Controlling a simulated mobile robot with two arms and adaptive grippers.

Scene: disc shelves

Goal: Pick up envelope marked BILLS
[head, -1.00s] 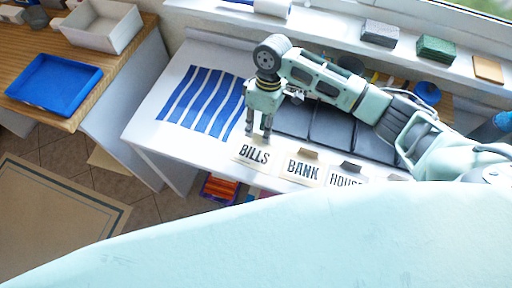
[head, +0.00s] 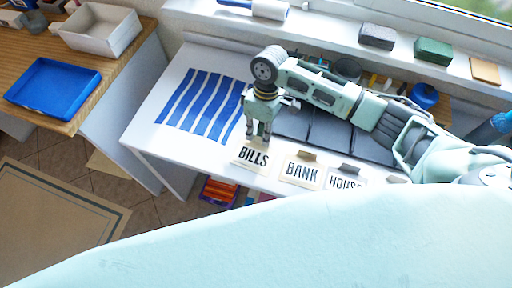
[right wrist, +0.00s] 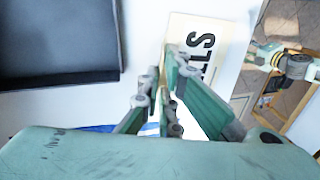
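The BILLS envelope (head: 253,156) is a cream card with black letters, lying at the front edge of the white desk. It also shows in the right wrist view (right wrist: 214,32), partly hidden by a finger. My right gripper (head: 258,138) points down at the envelope's upper edge, its fingers apart. In the right wrist view, its fingers (right wrist: 162,82) stand on either side of a thin tan strip, perhaps the envelope's tab; I cannot tell if they touch it. What looks like my left gripper (right wrist: 272,60) shows small at the right of the wrist view.
Envelopes marked BANK (head: 302,172) and HOUSE (head: 345,183) lie to the right of BILLS. A blue striped sheet (head: 203,104) lies to the left, and dark panels (head: 335,136) lie behind. A blue tray (head: 52,88) and a white box (head: 100,28) sit on the wooden counter.

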